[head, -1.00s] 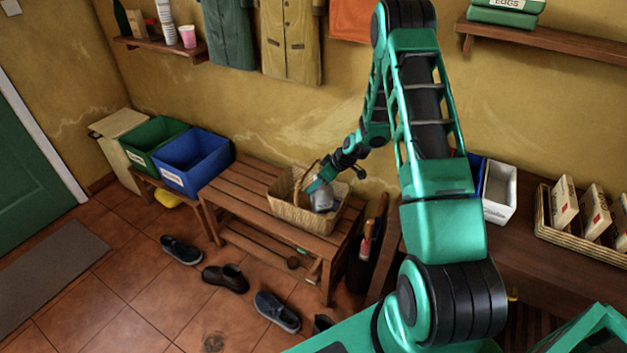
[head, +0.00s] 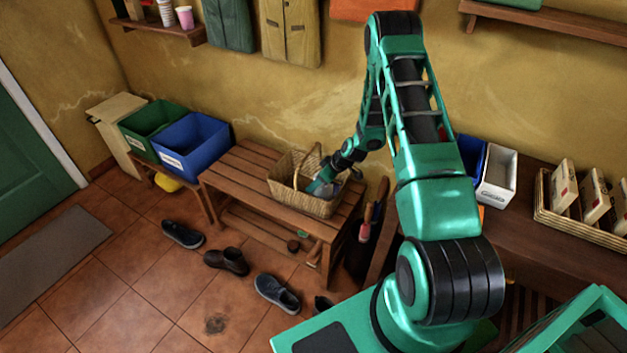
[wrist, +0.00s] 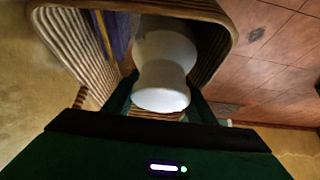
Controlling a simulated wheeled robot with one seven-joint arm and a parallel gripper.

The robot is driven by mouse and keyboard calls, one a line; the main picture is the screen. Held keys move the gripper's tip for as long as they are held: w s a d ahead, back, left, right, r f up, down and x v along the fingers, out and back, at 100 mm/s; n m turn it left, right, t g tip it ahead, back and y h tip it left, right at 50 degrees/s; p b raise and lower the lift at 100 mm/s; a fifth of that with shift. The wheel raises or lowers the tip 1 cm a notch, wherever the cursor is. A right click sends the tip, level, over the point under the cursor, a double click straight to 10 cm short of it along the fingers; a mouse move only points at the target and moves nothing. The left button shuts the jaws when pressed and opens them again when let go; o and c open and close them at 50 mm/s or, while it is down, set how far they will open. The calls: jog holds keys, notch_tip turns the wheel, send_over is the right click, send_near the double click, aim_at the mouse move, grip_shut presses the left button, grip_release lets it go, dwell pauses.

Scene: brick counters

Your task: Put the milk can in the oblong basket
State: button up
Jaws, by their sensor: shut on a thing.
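The oblong wicker basket (head: 285,199) with a hoop handle stands on the slatted wooden bench. My gripper (head: 319,190) reaches down into its right part. In the wrist view my gripper (wrist: 160,98) has a finger on each side of a pale, narrow-waisted can (wrist: 164,68), which looks like the milk can, and is shut on it. The can is within the basket's ribbed walls (wrist: 70,38). In the head view only a small grey part of the can (head: 330,188) shows beside the gripper. Whether its base touches the basket floor is hidden.
A bluish-purple item (wrist: 117,35) lies in the basket beside the can. A blue bin (head: 192,150) and a green bin (head: 150,128) stand left of the bench. A white bin (head: 497,178) and a tray of cartons (head: 560,225) are on the right counter. Shoes lie on the floor.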

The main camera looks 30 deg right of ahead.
jog(key=shift+f, duration=0.3)
jog(key=o, duration=1.3)
jog(key=v, duration=1)
jog(key=shift+s+d+r, duration=0.15)
jog(key=shift+r, duration=0.15)
